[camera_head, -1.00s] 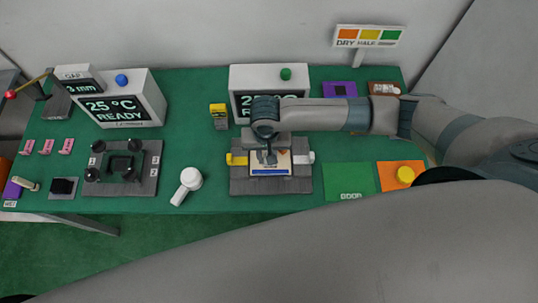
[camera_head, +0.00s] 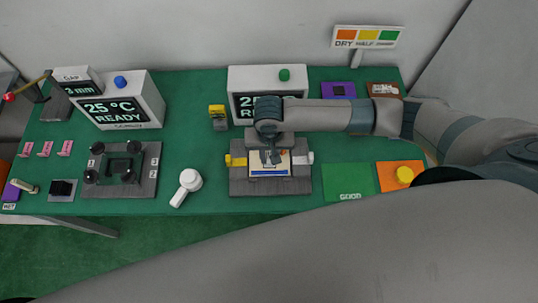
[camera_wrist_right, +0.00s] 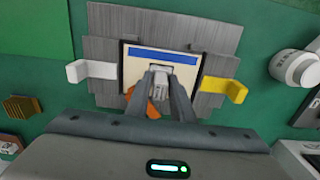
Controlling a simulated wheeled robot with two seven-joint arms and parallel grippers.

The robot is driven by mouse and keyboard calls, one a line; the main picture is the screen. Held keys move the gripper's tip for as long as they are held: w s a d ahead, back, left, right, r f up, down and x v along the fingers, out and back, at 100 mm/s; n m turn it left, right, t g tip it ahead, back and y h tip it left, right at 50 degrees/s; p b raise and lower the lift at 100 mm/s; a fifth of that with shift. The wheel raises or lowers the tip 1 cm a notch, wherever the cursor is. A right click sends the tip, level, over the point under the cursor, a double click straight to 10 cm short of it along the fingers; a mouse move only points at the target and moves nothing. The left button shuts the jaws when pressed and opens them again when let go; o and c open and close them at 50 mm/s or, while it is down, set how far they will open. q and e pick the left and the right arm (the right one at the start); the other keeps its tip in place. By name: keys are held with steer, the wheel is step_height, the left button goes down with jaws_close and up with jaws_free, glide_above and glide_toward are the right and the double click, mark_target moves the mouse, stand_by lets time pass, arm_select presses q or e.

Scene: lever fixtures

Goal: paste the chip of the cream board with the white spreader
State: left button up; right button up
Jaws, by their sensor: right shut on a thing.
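The cream board (camera_head: 283,170) with a blue stripe lies in a grey fixture (camera_head: 240,187), between a yellow clamp (camera_head: 236,160) and a white clamp (camera_head: 303,158). My right gripper (camera_head: 271,158) points down over the board. The fingers and this piece hide the chip's place, and I cannot tell whether the piece touches the board. My left gripper is not in view.
A second fixture with black knobs (camera_head: 143,187) is further left. A display box (camera_head: 240,78) stands behind. A green pad (camera_head: 348,184) and an orange pad (camera_head: 388,183) with a yellow knob lie right.

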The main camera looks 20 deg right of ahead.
steer(key=shift+r, duration=4.55)
steer(key=shift+w+d+b, duration=0.35)
steer(key=shift+b, duration=0.45)
steer(key=w+d+r+n+b, duration=0.1)
steer(key=d+r+n+b, duration=0.2)
steer(key=b, duration=1.1)
steer(key=d+r, duration=0.2)
steer(key=d, duration=0.2)
steer(key=shift+w+d, duration=0.15)
steer(key=shift+w, duration=0.25)
steer(key=shift+r, duration=0.1)
